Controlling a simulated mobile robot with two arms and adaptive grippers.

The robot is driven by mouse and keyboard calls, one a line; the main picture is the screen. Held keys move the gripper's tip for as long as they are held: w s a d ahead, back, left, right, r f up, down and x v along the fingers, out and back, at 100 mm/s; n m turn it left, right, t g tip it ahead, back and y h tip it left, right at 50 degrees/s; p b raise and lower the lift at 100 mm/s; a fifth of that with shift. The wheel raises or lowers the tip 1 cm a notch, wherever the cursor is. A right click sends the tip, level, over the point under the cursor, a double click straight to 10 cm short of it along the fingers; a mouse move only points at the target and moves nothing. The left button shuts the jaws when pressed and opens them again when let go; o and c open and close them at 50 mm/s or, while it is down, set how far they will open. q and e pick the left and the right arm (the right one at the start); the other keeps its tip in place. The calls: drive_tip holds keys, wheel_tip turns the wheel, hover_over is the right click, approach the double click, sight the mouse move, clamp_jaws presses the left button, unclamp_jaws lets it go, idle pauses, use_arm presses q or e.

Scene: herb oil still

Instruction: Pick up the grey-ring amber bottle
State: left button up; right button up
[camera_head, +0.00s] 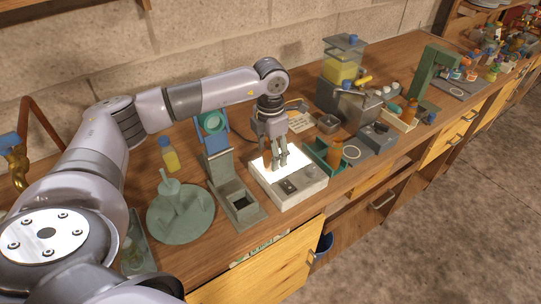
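An amber bottle (335,153) stands upright in a small green tray (316,152) right of the lit white box. Another amber bottle (410,111) stands in a pale tray (399,123) farther right. Both are too small to show a grey ring. My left gripper (278,164) points down over the glowing top of the white box (299,195), left of the nearer amber bottle and apart from it. Its fingers look close together; I see nothing clearly between them, and cannot tell whether they are open. My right gripper is not in view.
A green stand (230,190) and a round green plate (194,222) are left of the white box. A yellow-liquid bottle (169,157) stands behind the plate. A grey machine with a yellow tank (342,68) stands at the back. Several bottles crowd the far right.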

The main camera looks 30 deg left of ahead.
use_arm(q)
drive_tip(key=c, duration=1.2)
drive_tip(key=shift+r, duration=0.15)
